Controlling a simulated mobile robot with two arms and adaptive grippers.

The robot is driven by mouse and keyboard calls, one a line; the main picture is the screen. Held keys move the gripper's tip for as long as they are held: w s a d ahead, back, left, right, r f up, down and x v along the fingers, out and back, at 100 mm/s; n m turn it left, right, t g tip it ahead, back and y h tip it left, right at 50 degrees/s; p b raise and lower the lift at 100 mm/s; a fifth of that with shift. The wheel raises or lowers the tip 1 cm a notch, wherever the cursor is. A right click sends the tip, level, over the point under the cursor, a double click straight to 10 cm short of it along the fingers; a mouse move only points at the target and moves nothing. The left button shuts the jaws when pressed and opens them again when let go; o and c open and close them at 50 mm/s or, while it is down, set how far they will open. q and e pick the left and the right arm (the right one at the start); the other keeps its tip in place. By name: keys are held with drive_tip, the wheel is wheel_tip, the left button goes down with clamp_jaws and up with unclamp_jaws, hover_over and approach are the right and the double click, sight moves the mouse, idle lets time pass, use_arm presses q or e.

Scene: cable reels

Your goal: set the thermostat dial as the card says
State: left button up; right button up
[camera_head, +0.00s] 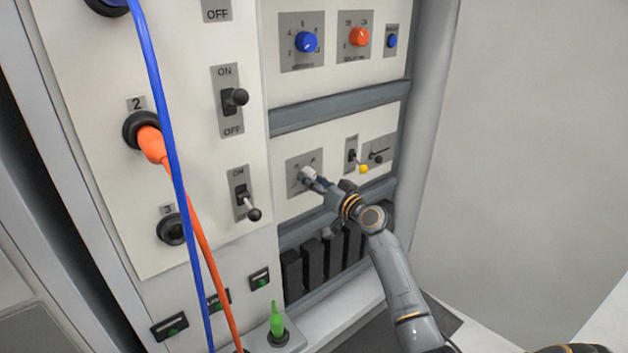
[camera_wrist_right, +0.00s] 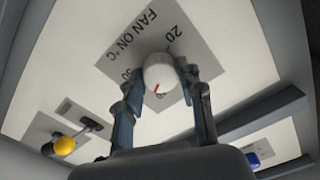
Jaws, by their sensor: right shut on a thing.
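The thermostat dial is a white round knob (camera_wrist_right: 160,70) on a grey plate (camera_wrist_right: 105,64). The plate reads "FAN ON °C", with a "20" at upper right and another number partly hidden at left. A red mark on the knob points down and slightly left in the right wrist view. My right gripper (camera_head: 314,178) is shut on the knob, one finger on each side. In the head view the knob (camera_head: 307,172) shows small at the gripper's tip, and its plate is partly covered. No card is clearly visible. My left gripper is out of view.
Right of the dial are a yellow-tipped lever (camera_head: 362,169) and a small toggle. Blue (camera_head: 307,42) and orange (camera_head: 359,36) knobs sit above. Black switches (camera_head: 247,203), a blue cable (camera_head: 160,110) and an orange cable (camera_head: 200,240) are at left. Dark blocks (camera_head: 313,262) stand below.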

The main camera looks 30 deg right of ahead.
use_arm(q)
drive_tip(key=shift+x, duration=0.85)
use_arm(e)
drive_tip(key=shift+m, duration=1.2)
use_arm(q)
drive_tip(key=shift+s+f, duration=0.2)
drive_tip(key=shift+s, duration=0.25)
use_arm(e)
drive_tip(key=o, duration=1.2)
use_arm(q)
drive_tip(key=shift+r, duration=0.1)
use_arm(e)
drive_tip(key=s, duration=0.8)
drive_tip(key=s+d, duration=0.1)
drive_tip(key=s, duration=0.3)
drive_tip(key=shift+a+f, duration=0.1)
drive_tip(key=shift+a, duration=0.05)
